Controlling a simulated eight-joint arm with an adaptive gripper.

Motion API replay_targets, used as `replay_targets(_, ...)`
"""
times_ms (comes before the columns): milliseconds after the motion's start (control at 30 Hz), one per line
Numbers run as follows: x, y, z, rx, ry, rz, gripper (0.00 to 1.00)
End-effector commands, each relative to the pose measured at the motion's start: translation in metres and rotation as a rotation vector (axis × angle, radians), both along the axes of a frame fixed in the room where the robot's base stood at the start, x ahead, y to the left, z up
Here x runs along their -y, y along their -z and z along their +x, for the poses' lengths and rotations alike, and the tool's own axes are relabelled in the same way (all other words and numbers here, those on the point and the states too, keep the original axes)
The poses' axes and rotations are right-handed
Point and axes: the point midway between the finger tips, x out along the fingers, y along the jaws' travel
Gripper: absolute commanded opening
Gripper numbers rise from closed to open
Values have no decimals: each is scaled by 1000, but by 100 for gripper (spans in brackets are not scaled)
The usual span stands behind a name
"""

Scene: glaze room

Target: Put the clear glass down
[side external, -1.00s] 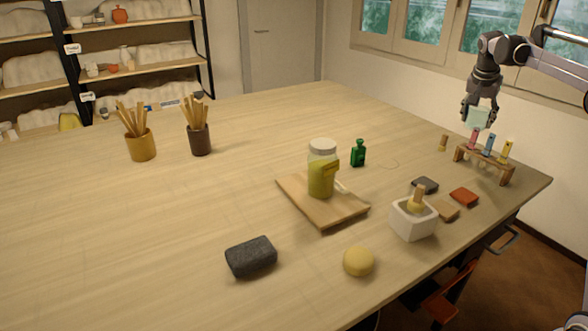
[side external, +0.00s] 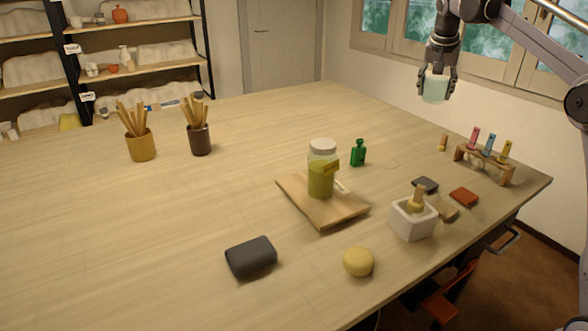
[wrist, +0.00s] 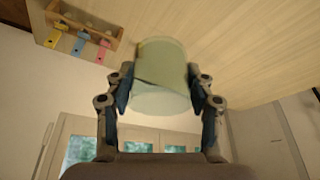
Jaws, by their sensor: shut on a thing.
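The clear glass (side external: 436,89) is a pale greenish see-through cup. My gripper (side external: 436,84) is shut on it and holds it in the air above the far right part of the table, well clear of the wood. In the wrist view the glass (wrist: 161,72) sits between the two fingers of my gripper (wrist: 160,92), which press on its sides. The wooden table (side external: 250,185) lies below.
A small rack (side external: 485,163) with coloured-tag vials stands at the right edge. The table's far middle is clear.

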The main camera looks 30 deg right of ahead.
Motion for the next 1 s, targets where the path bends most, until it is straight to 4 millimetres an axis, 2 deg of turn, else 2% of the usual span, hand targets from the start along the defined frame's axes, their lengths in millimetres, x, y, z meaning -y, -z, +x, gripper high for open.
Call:
replay_targets(33,-25,0,10,1,-50,0,16)
replay_targets(200,-101,-1,33,0,-207,0,16)
replay_targets(500,-240,-1,47,-1,-483,0,16)
replay_targets(767,-361,-1,32,-1,-729,0,16)
replay_targets(1000,-467,-1,-4,1,-957,-1,16)
